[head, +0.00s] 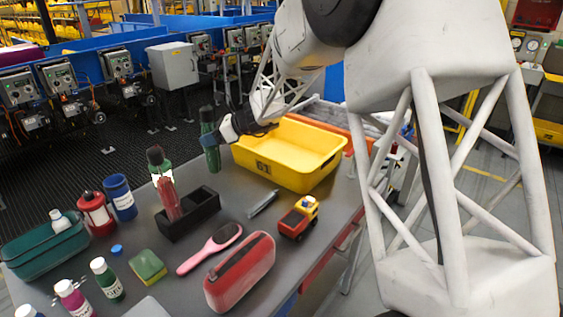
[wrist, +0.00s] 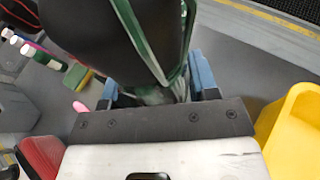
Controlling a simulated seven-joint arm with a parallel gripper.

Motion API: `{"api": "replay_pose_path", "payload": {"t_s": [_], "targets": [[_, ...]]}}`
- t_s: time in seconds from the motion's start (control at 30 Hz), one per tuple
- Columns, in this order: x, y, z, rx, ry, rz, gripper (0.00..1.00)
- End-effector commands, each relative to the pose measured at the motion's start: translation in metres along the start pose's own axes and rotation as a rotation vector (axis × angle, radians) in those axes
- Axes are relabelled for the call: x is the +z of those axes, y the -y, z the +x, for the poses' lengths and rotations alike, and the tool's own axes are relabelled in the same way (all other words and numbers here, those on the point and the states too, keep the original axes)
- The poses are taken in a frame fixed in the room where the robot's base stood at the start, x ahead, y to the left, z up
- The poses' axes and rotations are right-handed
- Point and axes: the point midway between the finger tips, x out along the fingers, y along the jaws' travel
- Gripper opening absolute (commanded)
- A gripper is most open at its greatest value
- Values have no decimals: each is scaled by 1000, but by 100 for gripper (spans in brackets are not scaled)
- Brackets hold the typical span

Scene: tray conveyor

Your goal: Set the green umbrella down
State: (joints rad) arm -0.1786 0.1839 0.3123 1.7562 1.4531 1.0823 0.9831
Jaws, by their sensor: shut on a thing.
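The green umbrella (head: 209,140) is folded, dark green and roughly upright at the back edge of the table, left of the yellow bin. My gripper (head: 228,130) reaches it from the right and is shut on it. In the wrist view the umbrella (wrist: 152,40) fills the top middle, blurred and close, between the blue fingers of my gripper (wrist: 155,88). I cannot tell whether its lower end touches the table.
The grey table (head: 225,195) has a yellow bin (head: 270,165) at the back right. A black holder (head: 190,215) with a red item stands in front. A red toy truck (head: 298,218), pink brush (head: 210,248), red case (head: 240,272) and several bottles lie nearer.

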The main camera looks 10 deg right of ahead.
Motion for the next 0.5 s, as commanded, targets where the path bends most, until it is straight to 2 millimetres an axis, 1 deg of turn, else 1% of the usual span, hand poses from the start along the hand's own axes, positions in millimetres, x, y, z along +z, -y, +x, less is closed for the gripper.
{"api": "replay_pose_path", "payload": {"t_s": [0.03, 0.2, 0.3, 0.5], "targets": [[-4, 14, -10, -16, 1, 6, 23], [-13, 60, -48, -68, 5, 26, 23], [-19, 84, -70, -96, 8, 36, 23], [-31, 123, -111, -145, 13, 56, 23]]}}
